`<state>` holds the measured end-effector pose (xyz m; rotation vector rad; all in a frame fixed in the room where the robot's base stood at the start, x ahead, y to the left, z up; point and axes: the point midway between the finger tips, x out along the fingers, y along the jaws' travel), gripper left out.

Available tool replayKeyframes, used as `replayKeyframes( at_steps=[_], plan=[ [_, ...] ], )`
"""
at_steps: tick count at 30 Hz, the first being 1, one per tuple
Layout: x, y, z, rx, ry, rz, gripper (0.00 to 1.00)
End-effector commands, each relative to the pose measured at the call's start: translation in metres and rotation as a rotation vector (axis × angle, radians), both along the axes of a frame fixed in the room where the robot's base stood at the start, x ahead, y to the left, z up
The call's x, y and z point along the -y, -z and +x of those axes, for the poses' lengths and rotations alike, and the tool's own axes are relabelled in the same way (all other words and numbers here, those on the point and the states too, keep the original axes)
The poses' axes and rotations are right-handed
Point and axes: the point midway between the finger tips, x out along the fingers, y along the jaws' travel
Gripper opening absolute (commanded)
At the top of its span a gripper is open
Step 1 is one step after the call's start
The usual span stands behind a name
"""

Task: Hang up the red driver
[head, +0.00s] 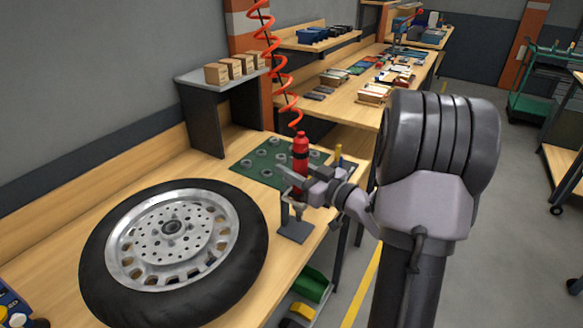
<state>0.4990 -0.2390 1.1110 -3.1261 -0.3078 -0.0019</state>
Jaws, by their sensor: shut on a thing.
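The red driver (300,152) stands upright near the bench's front edge, with an orange coiled hose (276,62) running up from its top. My gripper (299,182) is shut on the driver's lower body, reaching in from the right. A small dark stand with a flat base (294,230) and an upright post is directly below the driver. The driver's lower end is partly hidden by my gripper, so I cannot tell whether it touches the stand.
A large wheel with a tyre (251,259) lies on the bench at left. A green mat (245,167) with several round parts lies behind the driver. Bins (311,284) sit below the bench.

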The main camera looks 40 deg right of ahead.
Motion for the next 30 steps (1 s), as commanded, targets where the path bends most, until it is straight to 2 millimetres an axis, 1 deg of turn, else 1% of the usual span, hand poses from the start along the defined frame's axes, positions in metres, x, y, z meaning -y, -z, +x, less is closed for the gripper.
replayKeyframes(
  at_steps=[10,28,29,30],
  plan=[
    [0.0001,-0.0008,0.0001,0.001,0.000,-0.002,0.00],
    [0.0001,0.0061,0.0001,0.001,0.000,-0.002,0.00],
    [0.0001,0.0059,0.0001,0.001,0.000,-0.002,0.37],
    [0.0001,0.0057,0.0001,0.001,0.000,-0.002,0.45]
  ],
)
